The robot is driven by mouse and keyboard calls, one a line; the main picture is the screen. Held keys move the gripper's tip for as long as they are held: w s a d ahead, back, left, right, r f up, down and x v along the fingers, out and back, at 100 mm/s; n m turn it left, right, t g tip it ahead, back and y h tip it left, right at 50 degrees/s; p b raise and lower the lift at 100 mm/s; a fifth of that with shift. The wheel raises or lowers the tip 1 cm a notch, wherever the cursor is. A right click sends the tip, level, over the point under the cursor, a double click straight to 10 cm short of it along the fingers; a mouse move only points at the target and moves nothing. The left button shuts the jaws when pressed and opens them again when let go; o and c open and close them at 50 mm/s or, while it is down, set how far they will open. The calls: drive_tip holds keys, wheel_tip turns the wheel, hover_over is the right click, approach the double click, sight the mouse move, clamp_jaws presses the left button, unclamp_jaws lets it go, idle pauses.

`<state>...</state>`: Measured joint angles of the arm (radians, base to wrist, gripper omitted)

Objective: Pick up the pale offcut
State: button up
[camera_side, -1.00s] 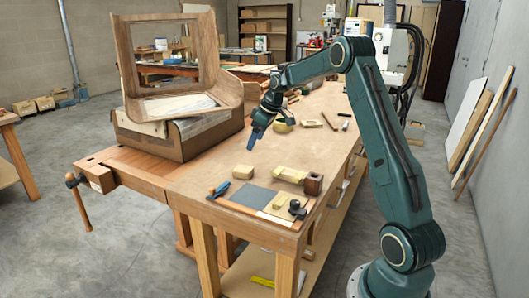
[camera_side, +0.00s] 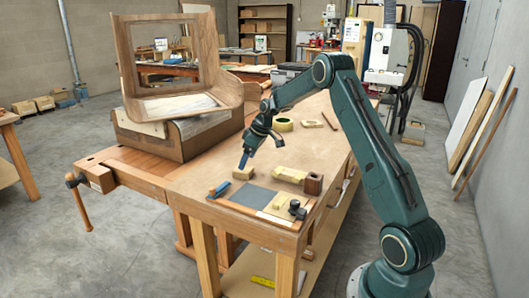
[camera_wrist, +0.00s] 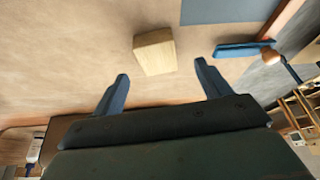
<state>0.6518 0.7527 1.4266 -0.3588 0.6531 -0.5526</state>
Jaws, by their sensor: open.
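The pale offcut (camera_side: 243,172), a small light wooden block, lies on the workbench just left of its middle. In the wrist view the offcut (camera_wrist: 154,52) lies flat and slightly tilted, beyond the tips and between the lines of the two fingers. My gripper (camera_side: 244,161) is just above the block in the side view, its blue fingers pointing down. In the wrist view my gripper (camera_wrist: 161,73) has its fingers wide apart with nothing between them. I cannot tell the exact height above the block.
A blue-handled tool (camera_side: 219,189) and a grey mat (camera_side: 252,195) lie nearer the front edge. To the right are a yellowish wooden piece (camera_side: 289,174) and a dark brown block (camera_side: 314,184). A large bent wooden form (camera_side: 170,75) stands at the back left. Bare bench surrounds the offcut.

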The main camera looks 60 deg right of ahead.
sight(245, 169)
drive_tip(key=shift+x, duration=2.55)
drive_tip(key=shift+s+d, duration=0.1)
drive_tip(key=shift+d, duration=0.05)
drive_tip(key=c, duration=1.1)
